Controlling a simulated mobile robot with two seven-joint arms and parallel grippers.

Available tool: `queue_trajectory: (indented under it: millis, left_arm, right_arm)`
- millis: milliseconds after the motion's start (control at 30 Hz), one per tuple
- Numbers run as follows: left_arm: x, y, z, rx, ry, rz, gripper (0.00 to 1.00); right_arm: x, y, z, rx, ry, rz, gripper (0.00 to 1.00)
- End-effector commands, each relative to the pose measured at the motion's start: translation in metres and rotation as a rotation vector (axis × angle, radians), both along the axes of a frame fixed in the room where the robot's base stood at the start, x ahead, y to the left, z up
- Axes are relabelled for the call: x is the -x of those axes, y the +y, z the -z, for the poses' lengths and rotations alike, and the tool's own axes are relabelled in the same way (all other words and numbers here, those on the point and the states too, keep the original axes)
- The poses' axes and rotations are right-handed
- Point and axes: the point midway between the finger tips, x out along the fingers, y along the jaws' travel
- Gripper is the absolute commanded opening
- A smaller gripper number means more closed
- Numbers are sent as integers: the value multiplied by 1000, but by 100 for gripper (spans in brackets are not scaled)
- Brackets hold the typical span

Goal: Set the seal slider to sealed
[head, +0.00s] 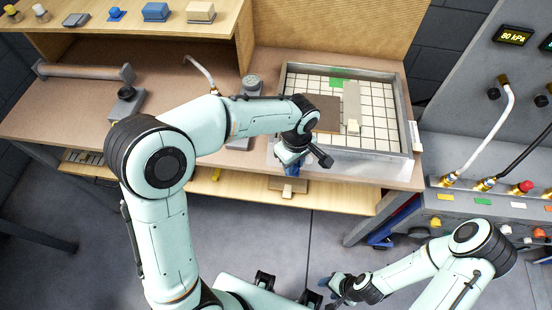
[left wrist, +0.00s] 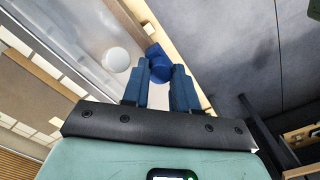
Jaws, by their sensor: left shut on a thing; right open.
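A blue knob (left wrist: 160,69), which looks like the seal slider, sits by the wooden front edge of the bench in the left wrist view, with a blue block (left wrist: 153,50) beside it. My left gripper (left wrist: 161,75) has its blue fingers on either side of the knob and is shut on it. In the head view my left gripper (head: 291,168) is at the bench's front edge, by the near left corner of the framed tray (head: 345,152); the arm and hand hide the slider there. My right gripper (head: 332,287) is open, low over the floor, away from the bench.
The tray has a white grid bed, a brown panel (head: 325,112), a pale strip (head: 352,102) and a green piece (head: 338,83). A white disc (left wrist: 116,60) lies left of the knob. A grey valve panel (head: 470,145) stands at right.

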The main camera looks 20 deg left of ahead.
Motion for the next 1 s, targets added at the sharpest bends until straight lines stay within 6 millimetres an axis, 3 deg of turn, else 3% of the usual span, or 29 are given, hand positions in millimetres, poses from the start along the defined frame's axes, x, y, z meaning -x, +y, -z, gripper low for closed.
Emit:
queue_trajectory:
  millis: [300,333,367,733,867,1000]
  left_arm:
    - [-1,-2,-1,1,-4,0,0]
    - [-1,-2,-1,1,-4,0,38]
    - [-1,-2,-1,1,-4,0,40]
    - [-1,-1,-6,1,-3,-1,40]
    - [-1,-2,-26,2,-6,-1,40]
    - [-2,-2,-59,2,-9,-1,40]
  right_arm:
    - [0,0,0,0,0,0,52]
    - [0,0,0,0,0,0,52]
    - [0,0,0,0,0,0,52]
    - [-1,0,-1,0,0,0,52]
    - [-2,0,-3,0,-2,0,52]
    - [-5,0,-7,0,-6,0,52]
